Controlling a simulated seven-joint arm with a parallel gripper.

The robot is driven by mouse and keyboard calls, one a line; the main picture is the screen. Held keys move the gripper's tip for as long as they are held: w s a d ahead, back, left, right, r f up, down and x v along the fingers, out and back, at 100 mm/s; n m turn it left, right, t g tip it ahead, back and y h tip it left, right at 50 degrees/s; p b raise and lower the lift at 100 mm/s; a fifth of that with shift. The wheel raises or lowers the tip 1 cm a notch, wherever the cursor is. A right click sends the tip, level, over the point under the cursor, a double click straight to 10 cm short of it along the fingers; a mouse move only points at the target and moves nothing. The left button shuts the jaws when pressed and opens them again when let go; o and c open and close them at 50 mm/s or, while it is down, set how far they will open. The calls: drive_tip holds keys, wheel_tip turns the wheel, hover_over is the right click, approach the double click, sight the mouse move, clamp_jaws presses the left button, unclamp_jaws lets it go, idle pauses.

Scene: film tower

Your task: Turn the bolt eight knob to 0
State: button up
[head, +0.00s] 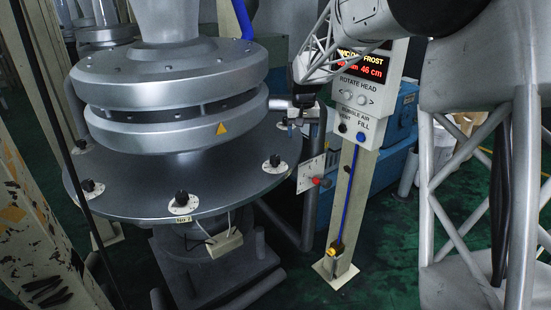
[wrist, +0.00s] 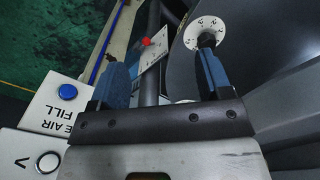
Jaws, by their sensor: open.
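Several black knobs on white dial plates sit around the rim of the round grey plate (head: 130,200). In the head view one knob (head: 181,198) is at the front, one (head: 88,186) at the left and one (head: 274,160) at the right. I cannot read which is bolt eight. My gripper (head: 284,112) is over the plate's right rear edge, partly hidden by my arm. In the wrist view my gripper (wrist: 162,62) is open, with blue fingers and nothing held. A black knob (wrist: 207,40) on a numbered white dial shows just beyond the right finger's tip; its setting is unclear.
A control panel (head: 368,85) with buttons stands on a post right of the plate, close to my arm. A small plate with a red knob (head: 316,181) juts out near the rim. A thick silver ring body (head: 170,90) rises above the round plate.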

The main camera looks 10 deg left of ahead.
hover_over(275, 157)
drive_tip(key=shift+n+g, duration=0.3)
drive_tip(key=f, duration=1)
drive_tip(key=shift+s+a, duration=0.1)
drive_tip(key=shift+a, duration=0.1)
drive_tip(key=shift+f, duration=0.15)
drive_tip(key=shift+d+f, duration=0.15)
drive_tip(key=shift+f, duration=3.65)
drive_tip(key=c, duration=0.9)
drive_tip(key=shift+n, duration=0.3)
